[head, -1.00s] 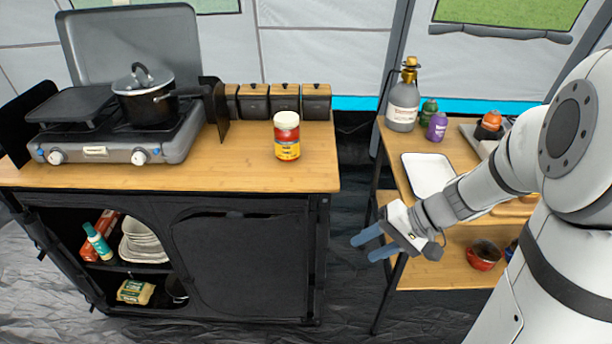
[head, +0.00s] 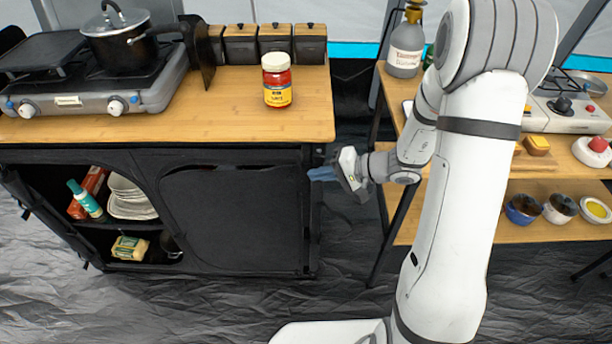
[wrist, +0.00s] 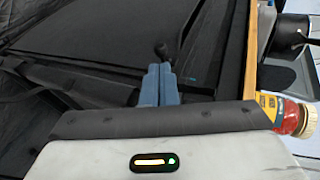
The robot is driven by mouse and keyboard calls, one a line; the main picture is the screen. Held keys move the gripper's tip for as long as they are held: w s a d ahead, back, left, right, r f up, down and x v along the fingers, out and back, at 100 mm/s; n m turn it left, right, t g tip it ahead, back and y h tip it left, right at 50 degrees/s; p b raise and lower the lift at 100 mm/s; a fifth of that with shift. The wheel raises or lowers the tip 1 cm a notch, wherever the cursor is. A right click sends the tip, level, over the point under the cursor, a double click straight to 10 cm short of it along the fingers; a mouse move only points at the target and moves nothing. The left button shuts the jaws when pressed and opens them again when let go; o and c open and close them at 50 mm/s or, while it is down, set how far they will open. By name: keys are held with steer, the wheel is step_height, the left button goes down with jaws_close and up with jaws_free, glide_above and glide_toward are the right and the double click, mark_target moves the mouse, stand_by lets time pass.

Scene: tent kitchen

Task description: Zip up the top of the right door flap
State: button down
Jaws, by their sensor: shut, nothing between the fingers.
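The right door flap (head: 230,220) is a black fabric panel on the front of the cabinet (head: 200,157). It covers the right opening, and a seam runs along its curved top edge. My gripper (head: 312,174) is at the cabinet's upper right front corner, its blue fingers pointing left toward the flap's top right. In the wrist view my gripper (wrist: 159,72) is shut and empty. A small dark knob-like piece (wrist: 160,49), perhaps the zip pull, shows just beyond the fingertips; whether they touch it I cannot tell.
The left opening is uncovered, with plates (head: 130,196) and a green bottle (head: 85,198) inside. A red jar (head: 276,80), canisters (head: 275,42) and a stove (head: 100,95) stand on top. A shelf table (head: 470,225) stands right of a narrow gap.

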mark_target(291, 175)
steer(key=shift+x, duration=2.25)
